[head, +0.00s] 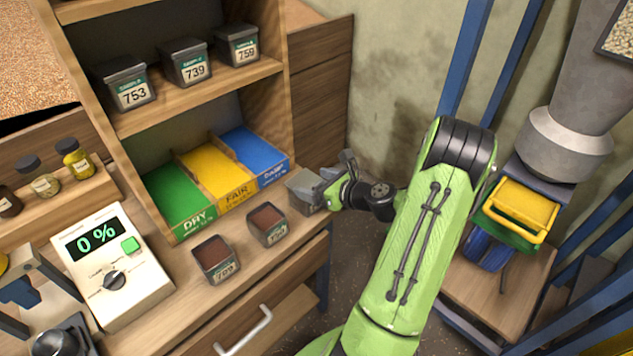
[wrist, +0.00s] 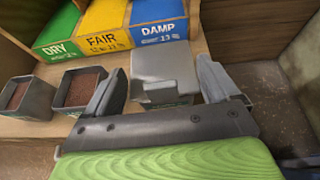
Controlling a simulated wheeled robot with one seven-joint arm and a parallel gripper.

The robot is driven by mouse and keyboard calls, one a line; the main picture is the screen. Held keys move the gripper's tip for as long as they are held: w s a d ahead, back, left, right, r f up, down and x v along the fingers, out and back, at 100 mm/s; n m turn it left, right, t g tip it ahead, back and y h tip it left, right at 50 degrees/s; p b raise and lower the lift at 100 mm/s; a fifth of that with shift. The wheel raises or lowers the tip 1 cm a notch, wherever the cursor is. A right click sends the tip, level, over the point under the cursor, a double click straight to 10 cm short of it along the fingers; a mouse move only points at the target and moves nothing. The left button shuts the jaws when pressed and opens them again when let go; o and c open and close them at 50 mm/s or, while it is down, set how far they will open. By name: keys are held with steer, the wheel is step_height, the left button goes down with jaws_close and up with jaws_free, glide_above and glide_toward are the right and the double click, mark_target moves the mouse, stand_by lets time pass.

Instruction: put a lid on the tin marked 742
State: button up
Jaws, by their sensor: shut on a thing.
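A grey lid (wrist: 165,65) sits on or just over a tin (head: 303,207) at the right end of the bench. My gripper (head: 328,180) is shut on the lid, with a finger at either side in the wrist view (wrist: 160,82). A strip of this tin's label shows, but its number is unreadable. Two open tins of brown grain stand to the left: one marked 709 (head: 215,262), and another (head: 267,226) whose number is too small to read. I cannot tell which tin is 742.
Lidded tins 753 (head: 125,84), 739 (head: 186,63) and 759 (head: 237,46) stand on the shelf. Below are green DRY (head: 180,198), yellow FAIR (head: 220,172) and blue DAMP (head: 254,152) bins. A meter reading 0 % (head: 112,267) stands left. The bench's right edge is close to my gripper.

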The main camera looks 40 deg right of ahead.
steer(key=o, duration=0.8)
steer(key=shift+r+p, duration=0.3)
steer(key=shift+r, duration=0.3)
steer(key=a+p+v, duration=0.1)
steer(key=p+v, duration=0.1)
steer(key=v, duration=0.9)
steer(key=w+a+r+n+g+y, duration=0.15)
steer(key=a+n+g, duration=0.25)
steer(key=a+n, duration=0.55)
steer(key=a+r+n+g+y, duration=0.1)
steer(key=a+r+n+g, duration=0.25)
steer(key=a+n, duration=0.6)
steer(key=s+a+r+n+h, duration=0.1)
steer(key=s+a+r+n, duration=0.1)
steer(key=n, duration=0.3)
steer(key=s+a+r+n+h, duration=0.1)
steer(key=s+a+r+n, duration=0.1)
steer(key=s+n, duration=0.3)
steer(key=s+a+r+n+h, duration=0.1)
steer(key=s+a+r+n, duration=0.2)
steer(key=n, duration=0.3)
steer(key=shift+s+h, duration=0.25)
steer(key=shift+s, duration=0.45)
